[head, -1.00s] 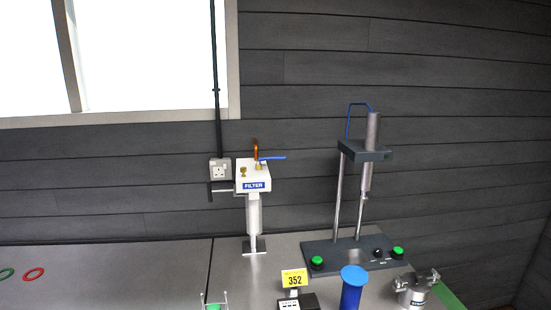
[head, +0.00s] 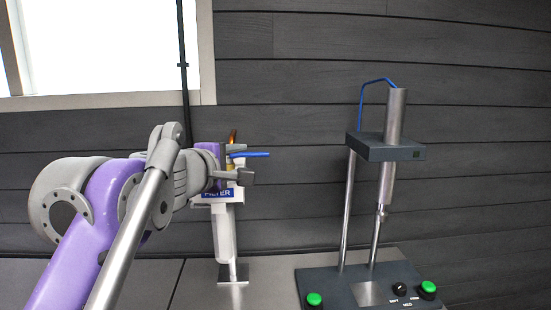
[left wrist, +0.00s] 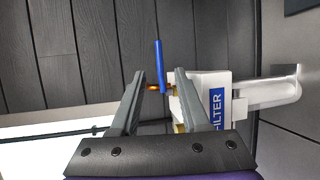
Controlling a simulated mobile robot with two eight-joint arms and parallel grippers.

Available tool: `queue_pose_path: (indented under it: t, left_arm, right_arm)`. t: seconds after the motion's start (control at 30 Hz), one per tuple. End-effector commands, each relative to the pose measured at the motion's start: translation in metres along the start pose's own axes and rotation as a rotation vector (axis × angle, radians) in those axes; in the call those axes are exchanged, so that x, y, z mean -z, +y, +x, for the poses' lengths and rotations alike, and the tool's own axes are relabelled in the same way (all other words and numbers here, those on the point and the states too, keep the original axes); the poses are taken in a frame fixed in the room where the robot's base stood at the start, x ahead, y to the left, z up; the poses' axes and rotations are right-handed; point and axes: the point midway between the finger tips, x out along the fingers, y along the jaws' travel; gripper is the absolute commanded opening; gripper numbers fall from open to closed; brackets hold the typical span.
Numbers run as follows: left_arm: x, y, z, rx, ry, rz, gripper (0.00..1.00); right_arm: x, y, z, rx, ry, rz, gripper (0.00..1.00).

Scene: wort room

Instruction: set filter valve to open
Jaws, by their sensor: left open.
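The filter unit (head: 223,235) is a white housing with a blue "FILTER" label on a stand. It also shows in the left wrist view (left wrist: 262,92), lying sideways. Its valve has a blue lever handle (head: 252,154), which points right in the head view. In the left wrist view the lever (left wrist: 159,60) appears between and beyond the fingertips, with an orange pipe beside its base. My left gripper (head: 243,163) is open in front of the valve, its fingers on either side of the lever's line. I cannot tell whether they touch it. My arm hides part of the housing. My right gripper is not in view.
A dark bench device (head: 388,147) with a steel cylinder, posts and green buttons stands to the right on the grey table (head: 262,292). A dark plank wall (head: 300,60) and a window are behind. A black conduit (head: 183,65) runs down the wall.

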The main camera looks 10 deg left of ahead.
Motion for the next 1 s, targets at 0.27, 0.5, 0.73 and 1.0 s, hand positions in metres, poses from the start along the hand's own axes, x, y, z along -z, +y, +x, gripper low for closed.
queue_pose_path:
  t: [0.27, 0.5, 0.73, 1.0]
  left_arm:
    - [0.000, 0.001, 0.038, -0.001, -0.001, -0.003, 0.46]
    - [-0.001, 0.001, 0.080, -0.001, -0.001, -0.002, 0.46]
    - [-0.001, 0.001, 0.101, -0.001, -0.001, -0.001, 0.46]
    - [0.000, 0.000, 0.106, -0.001, 0.000, -0.001, 0.46]
  right_arm:
    - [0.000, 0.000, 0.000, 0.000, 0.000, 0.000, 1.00]
    - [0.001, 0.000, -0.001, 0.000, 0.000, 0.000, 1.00]
    - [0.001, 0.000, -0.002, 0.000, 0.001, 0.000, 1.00]
    - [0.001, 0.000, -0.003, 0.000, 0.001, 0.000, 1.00]
